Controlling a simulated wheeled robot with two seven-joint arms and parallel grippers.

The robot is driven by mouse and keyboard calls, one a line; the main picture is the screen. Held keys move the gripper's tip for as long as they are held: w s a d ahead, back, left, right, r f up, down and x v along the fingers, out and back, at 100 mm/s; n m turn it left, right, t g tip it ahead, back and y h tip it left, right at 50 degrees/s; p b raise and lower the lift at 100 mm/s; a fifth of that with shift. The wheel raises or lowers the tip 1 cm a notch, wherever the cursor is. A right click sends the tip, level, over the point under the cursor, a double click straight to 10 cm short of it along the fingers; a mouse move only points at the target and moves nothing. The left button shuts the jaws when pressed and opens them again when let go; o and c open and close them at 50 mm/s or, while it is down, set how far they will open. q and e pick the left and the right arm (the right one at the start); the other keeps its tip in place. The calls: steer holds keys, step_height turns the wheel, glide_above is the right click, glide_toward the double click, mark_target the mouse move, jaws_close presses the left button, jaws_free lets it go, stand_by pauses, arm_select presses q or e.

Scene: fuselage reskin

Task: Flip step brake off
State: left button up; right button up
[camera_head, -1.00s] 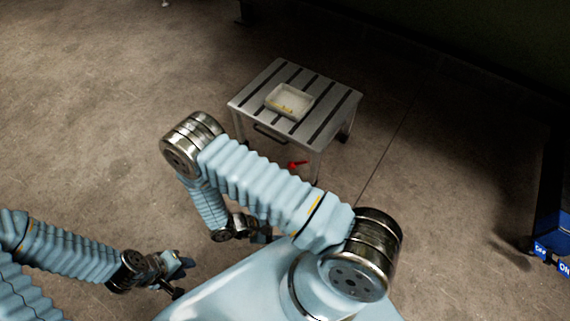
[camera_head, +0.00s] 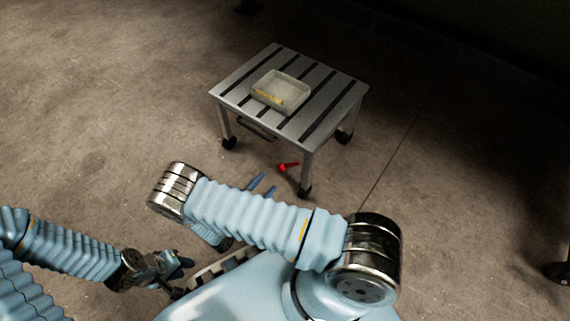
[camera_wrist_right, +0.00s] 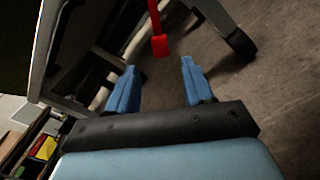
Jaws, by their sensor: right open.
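The step (camera_head: 325,88) is a low grey platform with dark strips, standing on legs with dark casters. Its red brake lever (camera_head: 287,167) sticks out low by the near leg. In the right wrist view the red lever (camera_wrist_right: 160,44) hangs just ahead of and between the fingertips, not visibly touched. My right gripper (camera_head: 264,186) is open and empty near the lever; its two blue fingers also show in the right wrist view (camera_wrist_right: 158,68). My right arm hides part of it in the head view. My left gripper (camera_head: 180,268) is low at the left, away from the step.
A pale tray (camera_head: 282,90) with yellow items lies on top of the step. A caster (camera_wrist_right: 238,44) stands close to the right finger in the right wrist view. Coloured boxes (camera_wrist_right: 42,147) show at its lower left. The floor left of the step is clear.

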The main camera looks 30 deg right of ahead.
mark_target(279, 169)
steer(key=b+x, duration=0.1)
steer(key=x, duration=0.9)
steer(key=shift+d, duration=0.2)
jaws_close()
